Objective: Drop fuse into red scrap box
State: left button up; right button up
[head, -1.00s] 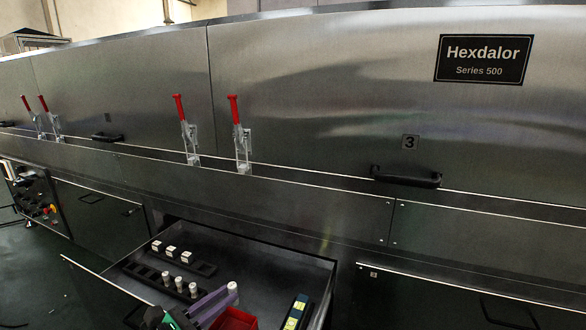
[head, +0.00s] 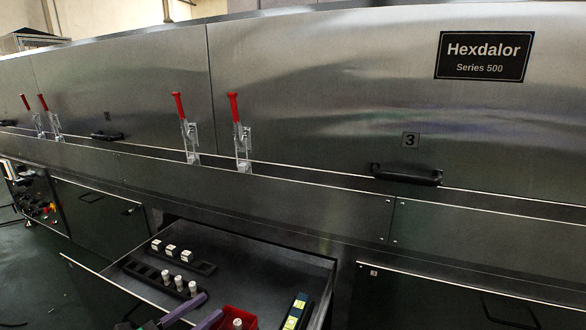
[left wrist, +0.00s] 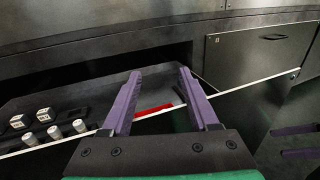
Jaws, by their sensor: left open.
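The red scrap box (head: 226,313) stands in the open drawer at the bottom of the head view, cut off by the frame's edge. A white fuse (head: 237,323) shows inside its outline. My left gripper (head: 213,304) is open beside the box's left side, its purple fingers apart and empty. In the left wrist view, a strip of the red box (left wrist: 153,110) shows between the left fingers (left wrist: 158,73); the fuse is not visible there. Two separated purple fingers of my right gripper (left wrist: 275,142) show at the right edge of that view.
The drawer (head: 262,262) also holds a black rack with white square-topped fuses (head: 171,251), a rack with white round fuses (head: 179,283), and a yellow-green labelled device (head: 297,311). The dryer's front (head: 300,200) rises behind.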

pick_arm(q)
jog(key=p+v, duration=0.2)
jog(key=v, duration=0.7)
jog(key=shift+s+a, duration=0.15)
jog(key=shift+s, duration=0.1)
pick_arm(e)
jog(key=shift+w+d+r+n+g+h, duration=0.15)
jog(key=shift+d+r+n+g+h, duration=0.2)
jog(key=shift+d+r+g, duration=0.4)
